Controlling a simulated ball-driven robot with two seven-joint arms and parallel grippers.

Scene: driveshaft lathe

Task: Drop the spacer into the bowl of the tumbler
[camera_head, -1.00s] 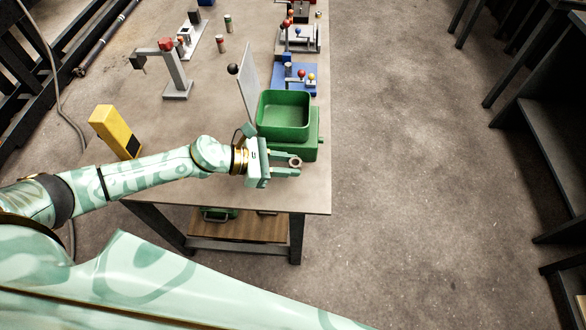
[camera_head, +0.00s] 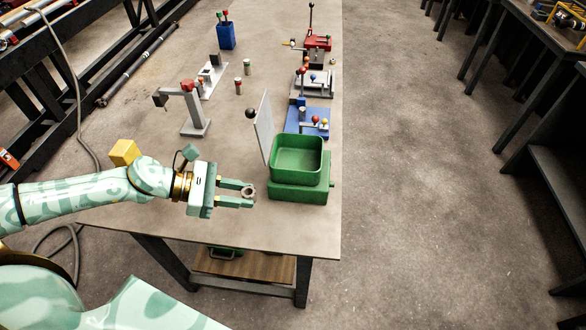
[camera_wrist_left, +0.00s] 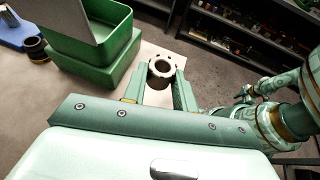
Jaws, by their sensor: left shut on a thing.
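The tumbler is a green machine with an open square bowl (camera_head: 298,154) on a green base (camera_head: 300,190), near the table's right edge. Its grey lid (camera_head: 263,128) stands raised at the bowl's left side. My left gripper (camera_head: 250,195) is shut on the spacer, a small grey ring (camera_head: 248,190), to the left of the base and in front of it. In the left wrist view the spacer (camera_wrist_left: 161,70) sits between the fingertips, its hole showing, apart from the tumbler bowl (camera_wrist_left: 95,40). My right gripper is out of view.
A yellow box (camera_head: 124,152) stands behind my left arm. A grey stand (camera_head: 194,115) with a red top is farther back. A blue fixture (camera_head: 312,121) and other fixtures line the table's right side behind the tumbler. The table (camera_head: 270,234) is clear in front.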

